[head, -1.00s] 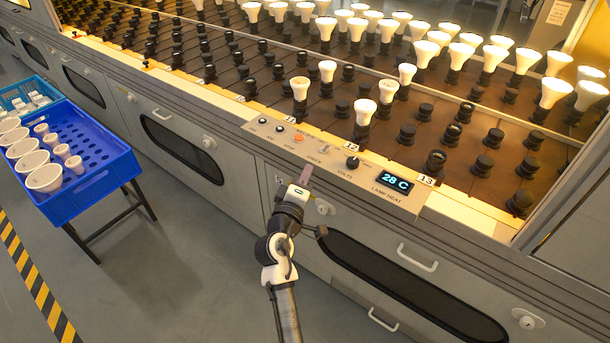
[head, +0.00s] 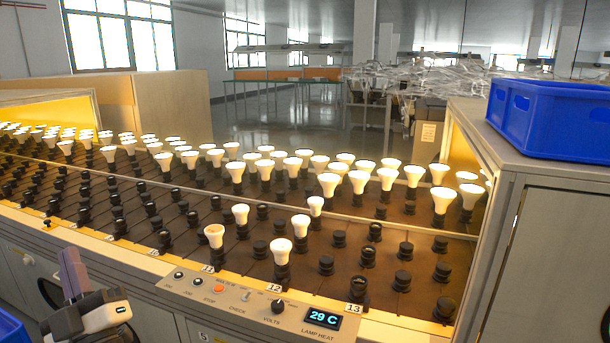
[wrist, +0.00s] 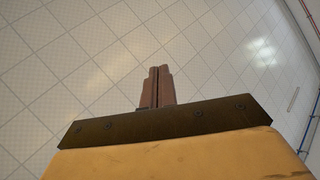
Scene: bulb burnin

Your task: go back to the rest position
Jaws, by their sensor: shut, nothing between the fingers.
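My gripper (head: 74,272) is at the lower left of the head view, in front of the bench's front edge and left of its control panel. Its fingers point up and hold nothing. In the wrist view my gripper (wrist: 158,87) has its two brown fingers pressed together, with only the tiled ceiling beyond them. No object of the place is near the fingertips in that view.
The burn-in bench (head: 190,258) carries many black sockets and lit bulbs. Its control panel (head: 250,305) has a display (head: 322,316) reading 29 C. A blue crate (head: 550,118) sits on the cabinet at right. Part of another blue crate (head: 10,330) shows at lower left.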

